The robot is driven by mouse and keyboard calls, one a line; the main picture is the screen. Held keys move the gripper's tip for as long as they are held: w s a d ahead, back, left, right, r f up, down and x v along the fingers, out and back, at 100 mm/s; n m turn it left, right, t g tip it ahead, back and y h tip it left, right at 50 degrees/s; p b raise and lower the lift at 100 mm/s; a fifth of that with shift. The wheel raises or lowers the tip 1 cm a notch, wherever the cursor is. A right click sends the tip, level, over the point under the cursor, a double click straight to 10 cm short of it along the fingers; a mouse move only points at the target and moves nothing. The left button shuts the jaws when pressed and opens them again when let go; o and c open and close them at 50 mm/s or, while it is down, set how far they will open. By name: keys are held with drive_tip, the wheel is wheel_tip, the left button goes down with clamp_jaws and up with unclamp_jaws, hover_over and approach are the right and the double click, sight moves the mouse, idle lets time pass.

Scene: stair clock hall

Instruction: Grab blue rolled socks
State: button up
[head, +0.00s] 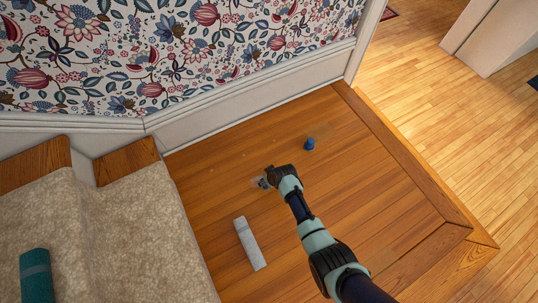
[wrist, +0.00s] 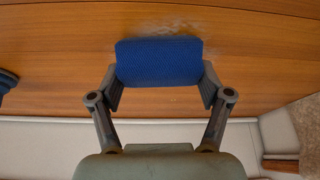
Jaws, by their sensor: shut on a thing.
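The blue rolled socks (wrist: 160,62) are a short, textured blue roll in the wrist view. They sit crosswise between the two fingers of my gripper (wrist: 161,84), one finger pressed on each end. In the head view my gripper (head: 262,183) is low over the wooden landing, and its own wrist and fingers mostly hide the socks. I cannot tell whether the roll touches the floor or is slightly above it.
A small dark blue round object (head: 309,144) stands beyond my gripper, to its right. A teal roll (head: 36,275) lies on the carpeted stairs (head: 140,230). A papered wall with white baseboard (head: 240,108) borders the back.

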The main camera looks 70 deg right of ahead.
wheel_tip(320, 180, up, 20)
drive_tip(key=p, duration=1.1)
drive_tip(key=shift+p, duration=0.35)
